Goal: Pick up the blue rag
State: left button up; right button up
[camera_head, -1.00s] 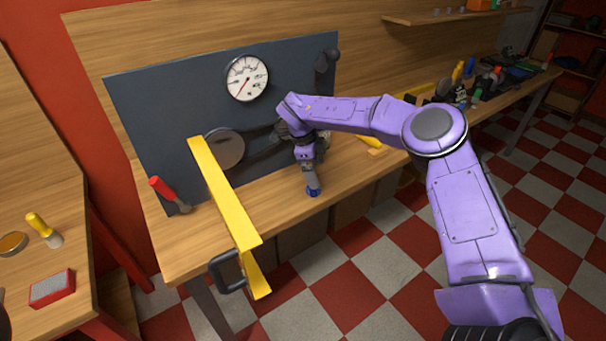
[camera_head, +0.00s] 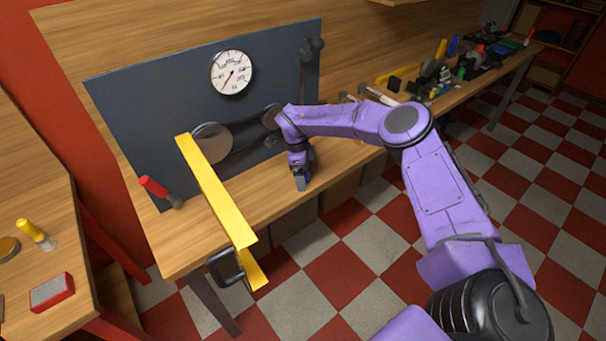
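I cannot make out a blue rag for certain in this view. My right gripper (camera_head: 300,183), at the end of my purple arm, points down at the front part of the wooden workbench (camera_head: 225,218), close to its edge. Its fingers look grey and small, and I cannot tell whether they are open or shut, or whether cloth is between them. The arm hides part of the bench behind it. My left gripper is not in view.
A yellow beam (camera_head: 215,190) with a black handle juts over the bench's front edge, left of my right gripper. Behind stands a dark panel (camera_head: 150,110) with a gauge (camera_head: 231,72). A red-handled tool (camera_head: 155,188) leans there. Several tools crowd the bench's far right.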

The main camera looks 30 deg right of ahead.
jog(key=c, duration=1.1)
jog(key=shift+w+r, duration=0.1)
jog(key=shift+r, duration=0.3)
jog(key=s+a+r+b, duration=0.1)
jog(key=s+a+r, duration=0.2)
jog(key=r, duration=0.1)
jog(key=s+a+r+b, duration=0.2)
jog(key=s+a+r, duration=0.1)
jog(key=s+r, duration=0.1)
jog(key=s+a+r+b, duration=0.2)
jog(key=s+a+r, duration=0.1)
jog(key=s+r, duration=0.1)
jog(key=shift+r, duration=0.15)
